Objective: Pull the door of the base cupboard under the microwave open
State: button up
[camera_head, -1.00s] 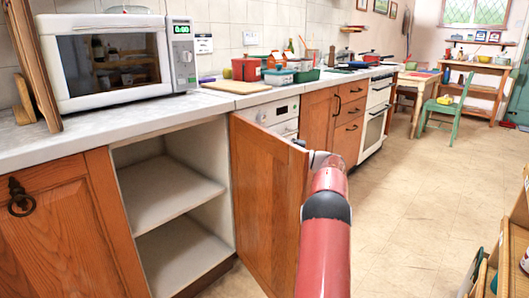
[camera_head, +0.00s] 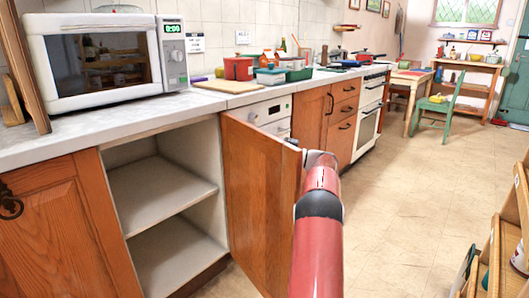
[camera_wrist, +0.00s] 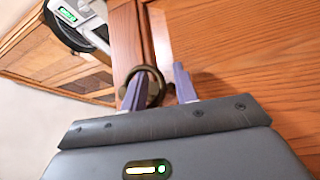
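The base cupboard under the microwave (camera_head: 100,58) stands open, its pale shelf (camera_head: 160,190) and inner walls in view. Its orange-brown wooden door (camera_head: 255,195) is swung far out to the right, its inner face towards the head camera. My red arm reaches to the door's free edge; the door hides my gripper in the head view. In the wrist view my gripper (camera_wrist: 158,72) has its two fingers apart at the door's outer face. A dark ring handle (camera_wrist: 154,84) lies between them, partly behind the left finger. The right finger shows a gap from the ring.
A neighbouring closed cupboard (camera_head: 60,225) with a ring handle is at left. The worktop (camera_head: 120,122) runs above. Drawers (camera_head: 342,120) and a white oven (camera_head: 369,115) lie beyond the door. Wooden shelving (camera_head: 505,240) stands at lower right. The tiled floor (camera_head: 410,190) between is clear.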

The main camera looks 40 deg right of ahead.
jog(key=v, duration=0.7)
jog(key=shift+s+d+b, duration=0.25)
jog(key=shift+d+b, duration=0.05)
jog(key=shift+b, duration=0.05)
